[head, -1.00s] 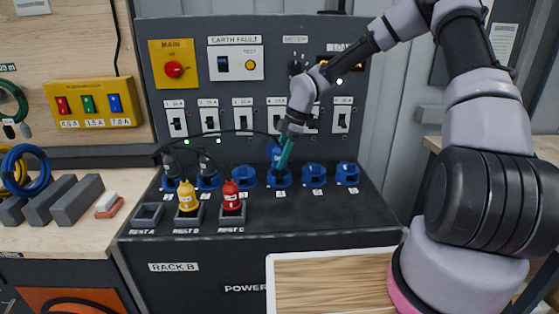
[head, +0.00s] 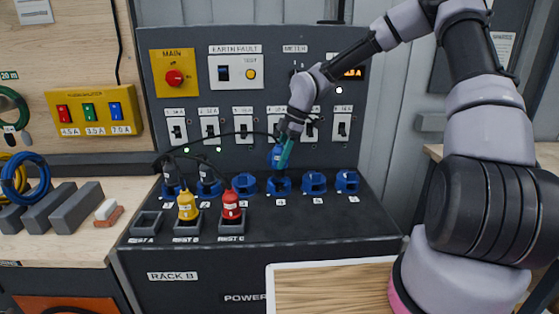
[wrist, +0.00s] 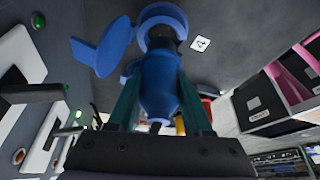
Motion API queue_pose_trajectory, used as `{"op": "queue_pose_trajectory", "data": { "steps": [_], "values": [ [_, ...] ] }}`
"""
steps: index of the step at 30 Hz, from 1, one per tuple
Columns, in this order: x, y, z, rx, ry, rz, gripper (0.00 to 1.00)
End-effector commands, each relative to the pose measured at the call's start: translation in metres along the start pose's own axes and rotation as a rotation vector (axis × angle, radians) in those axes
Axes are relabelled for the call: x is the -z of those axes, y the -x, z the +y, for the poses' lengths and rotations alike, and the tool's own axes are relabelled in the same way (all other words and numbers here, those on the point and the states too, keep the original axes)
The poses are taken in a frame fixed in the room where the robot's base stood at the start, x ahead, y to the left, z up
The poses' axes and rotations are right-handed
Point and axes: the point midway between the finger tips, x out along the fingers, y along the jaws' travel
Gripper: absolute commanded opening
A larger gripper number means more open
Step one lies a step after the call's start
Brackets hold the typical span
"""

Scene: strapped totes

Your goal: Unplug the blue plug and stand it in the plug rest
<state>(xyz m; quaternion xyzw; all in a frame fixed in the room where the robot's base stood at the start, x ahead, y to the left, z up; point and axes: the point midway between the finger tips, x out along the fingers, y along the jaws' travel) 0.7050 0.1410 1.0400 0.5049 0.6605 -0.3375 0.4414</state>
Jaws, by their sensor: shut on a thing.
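The blue plug (head: 276,157) is upright above socket 4 (head: 279,185). My gripper (head: 286,155) is shut on it, with teal fingers on both sides. In the wrist view the plug body (wrist: 160,88) fills the middle between the fingers. The blue socket ring (wrist: 160,20) and its open lid (wrist: 103,46) show beyond it. A dark stretch lies between plug and ring; I cannot tell whether the pins are fully clear. The plug rest has three square holders: REST A (head: 146,224) is empty, REST B (head: 187,227) holds a yellow plug (head: 187,206), REST C (head: 231,226) a red one (head: 231,206).
A black cable (head: 225,135) arches over the rests towards the blue plug. Blue sockets (head: 314,183) continue on the right. The upright switch panel (head: 250,125) is close behind my gripper.

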Motion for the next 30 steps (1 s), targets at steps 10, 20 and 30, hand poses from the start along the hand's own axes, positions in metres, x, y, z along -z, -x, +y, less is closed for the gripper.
{"op": "queue_pose_trajectory", "data": {
  "steps": [10,20,30],
  "values": [
    [0.004,0.011,0.001,-0.002,0.0,0.0,0.0],
    [0.008,0.019,0.0,-0.001,-0.001,0.0,0.0],
    [0.008,0.02,0.0,-0.001,0.0,0.0,0.0]
  ]
}}
